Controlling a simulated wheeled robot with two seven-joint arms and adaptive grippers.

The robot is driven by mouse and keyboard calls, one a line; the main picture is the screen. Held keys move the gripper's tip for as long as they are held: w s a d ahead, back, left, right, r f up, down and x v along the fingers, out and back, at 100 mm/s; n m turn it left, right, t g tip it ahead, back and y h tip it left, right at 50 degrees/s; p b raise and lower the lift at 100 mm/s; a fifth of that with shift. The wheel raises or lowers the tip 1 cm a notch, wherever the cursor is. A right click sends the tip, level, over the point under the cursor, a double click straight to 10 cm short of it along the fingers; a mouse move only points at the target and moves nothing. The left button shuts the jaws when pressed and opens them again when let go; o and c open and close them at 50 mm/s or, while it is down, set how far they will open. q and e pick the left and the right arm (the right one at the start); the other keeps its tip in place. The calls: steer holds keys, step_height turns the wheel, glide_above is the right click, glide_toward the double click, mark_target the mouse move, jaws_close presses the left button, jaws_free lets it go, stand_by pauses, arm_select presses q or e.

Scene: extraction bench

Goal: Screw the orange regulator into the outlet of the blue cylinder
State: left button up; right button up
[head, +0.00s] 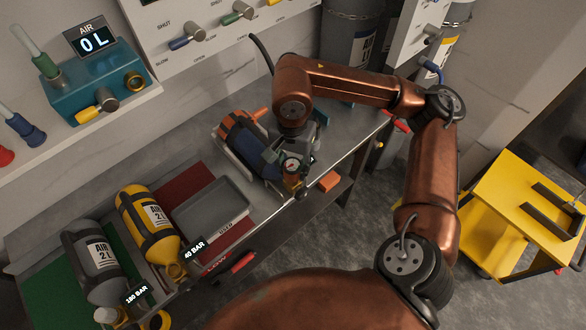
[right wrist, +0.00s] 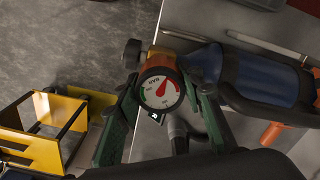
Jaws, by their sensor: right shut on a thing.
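The blue cylinder (head: 256,157) lies in a grey cradle with an orange strap, on the right part of the bench. It also shows in the right wrist view (right wrist: 262,80). The orange regulator (right wrist: 182,62), with a round white gauge (right wrist: 161,90) and a dark knob, is at the cylinder's neck end. They look in line and touching; whether the thread is engaged I cannot tell. The outlet itself is hidden. My right gripper (head: 298,168) is shut on the regulator, its green fingers on both sides of the gauge (right wrist: 163,122). My left gripper is not in view.
A grey tray (head: 212,212) on a red mat, a yellow cylinder (head: 148,225) and a grey cylinder (head: 92,263) stand left along the bench. An orange block (head: 329,181) is at the bench's front edge. A yellow cart (head: 510,205) stands at right, with open floor between.

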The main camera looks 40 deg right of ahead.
steer(key=shift+c, duration=1.4)
steer(key=shift+r+m+p, duration=0.1)
steer(key=shift+m+p, duration=0.3)
steer(key=shift+m, duration=0.7)
steer(key=m+p, duration=0.1)
steer(key=m, duration=0.1)
steer(key=shift+m, duration=0.4)
steer(key=shift+o, duration=0.2)
steer(key=m+p, duration=0.2)
steer(key=m, duration=0.5)
steer(key=o, duration=1.3)
steer(key=shift+f, duration=0.2)
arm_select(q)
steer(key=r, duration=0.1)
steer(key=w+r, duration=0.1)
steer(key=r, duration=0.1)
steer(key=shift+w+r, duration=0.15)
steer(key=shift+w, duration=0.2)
